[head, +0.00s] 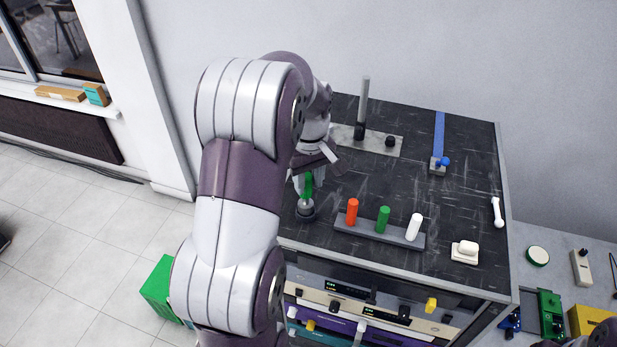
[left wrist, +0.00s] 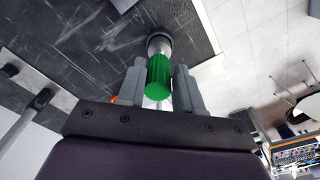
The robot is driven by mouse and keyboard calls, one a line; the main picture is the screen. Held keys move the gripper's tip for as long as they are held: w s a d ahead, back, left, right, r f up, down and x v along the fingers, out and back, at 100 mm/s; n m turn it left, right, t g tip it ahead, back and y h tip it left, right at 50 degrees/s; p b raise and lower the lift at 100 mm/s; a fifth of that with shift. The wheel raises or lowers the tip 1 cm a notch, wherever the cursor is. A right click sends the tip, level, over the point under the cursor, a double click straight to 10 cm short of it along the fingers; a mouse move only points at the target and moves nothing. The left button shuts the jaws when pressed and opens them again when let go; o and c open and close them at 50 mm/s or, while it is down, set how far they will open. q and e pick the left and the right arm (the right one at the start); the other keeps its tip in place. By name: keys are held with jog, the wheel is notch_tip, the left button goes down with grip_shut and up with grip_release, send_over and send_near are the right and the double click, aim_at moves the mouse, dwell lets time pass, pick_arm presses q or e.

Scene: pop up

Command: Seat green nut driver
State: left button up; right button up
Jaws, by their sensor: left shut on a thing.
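My left gripper (head: 308,178) is at the left front part of the dark worktop, pointing down. It is shut on a green handle (head: 308,186), which I take to be the green nut driver. In the left wrist view the ribbed green handle (left wrist: 159,75) stands between the two grey fingers of the gripper (left wrist: 160,85). A round grey holder (head: 306,209) is directly below it and also shows past the handle in the left wrist view (left wrist: 158,43). The driver's tip is hidden, so I cannot tell how deep it sits. My right gripper is not in view.
A grey rack (head: 345,227) just to the right holds red (head: 352,211), green (head: 383,218) and white (head: 413,227) handles. A plate with a tall post (head: 364,105) stands behind. A blue lever (head: 438,140) and white parts lie at the right. The middle is clear.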

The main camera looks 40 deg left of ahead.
pick_arm(q)
jog(key=shift+f+b, duration=0.6)
jog(key=shift+f, duration=0.35)
jog(key=o, duration=1.1)
jog(key=shift+r, duration=0.15)
notch_tip(320, 180, up, 4)
jog(key=shift+r+p, duration=0.1)
jog(key=shift+p, duration=0.3)
jog(key=r+p, duration=0.2)
jog(key=r, duration=0.1)
jog(key=shift+s+d+p, duration=0.15)
jog(key=shift+s+p, duration=0.05)
jog(key=shift+p, duration=0.15)
jog(key=shift+w, duration=0.1)
jog(key=shift+d, duration=0.1)
